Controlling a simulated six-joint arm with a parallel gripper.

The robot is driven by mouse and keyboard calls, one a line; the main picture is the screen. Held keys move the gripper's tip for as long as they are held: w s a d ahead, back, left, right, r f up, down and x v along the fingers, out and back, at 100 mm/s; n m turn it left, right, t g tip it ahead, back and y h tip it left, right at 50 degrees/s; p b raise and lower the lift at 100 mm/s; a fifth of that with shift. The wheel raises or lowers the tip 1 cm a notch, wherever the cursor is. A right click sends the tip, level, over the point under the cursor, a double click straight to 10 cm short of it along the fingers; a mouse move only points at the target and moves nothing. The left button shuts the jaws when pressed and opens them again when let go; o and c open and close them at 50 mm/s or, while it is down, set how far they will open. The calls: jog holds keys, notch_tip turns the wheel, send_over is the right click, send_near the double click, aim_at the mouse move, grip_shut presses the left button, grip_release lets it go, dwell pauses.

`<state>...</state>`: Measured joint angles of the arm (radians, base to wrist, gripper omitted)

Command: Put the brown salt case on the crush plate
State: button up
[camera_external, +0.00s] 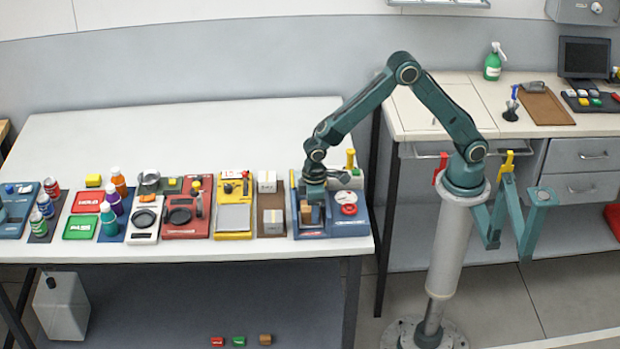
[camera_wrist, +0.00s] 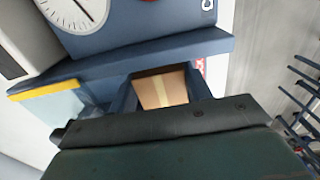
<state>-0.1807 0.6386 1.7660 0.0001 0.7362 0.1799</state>
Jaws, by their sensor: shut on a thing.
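The brown salt case (camera_wrist: 160,90) is a small brown carton with a pale tape strip. In the wrist view it sits between the two fingers of my gripper (camera_wrist: 163,93), which is shut on it. In the external view the brown case (camera_external: 305,213) shows low at the front left of the blue machine (camera_external: 349,226), under my gripper (camera_external: 312,205). The crush plate seems to belong to this blue machine, but my gripper and the case hide it. I cannot tell whether the case touches it.
The blue machine has a white dial (camera_wrist: 75,12) and a blue ledge (camera_wrist: 140,60) close to my fingers. A brown mat (camera_external: 271,203) with white cartons lies just left, then a yellow device (camera_external: 233,234) and a red one (camera_external: 186,229). The table's back half is clear.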

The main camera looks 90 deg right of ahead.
jog(key=shift+f, duration=0.1)
jog(key=o, duration=1.1)
jog(key=shift+c, duration=0.2)
notch_tip(320, 180, up, 12)
jog(key=shift+r, duration=0.2)
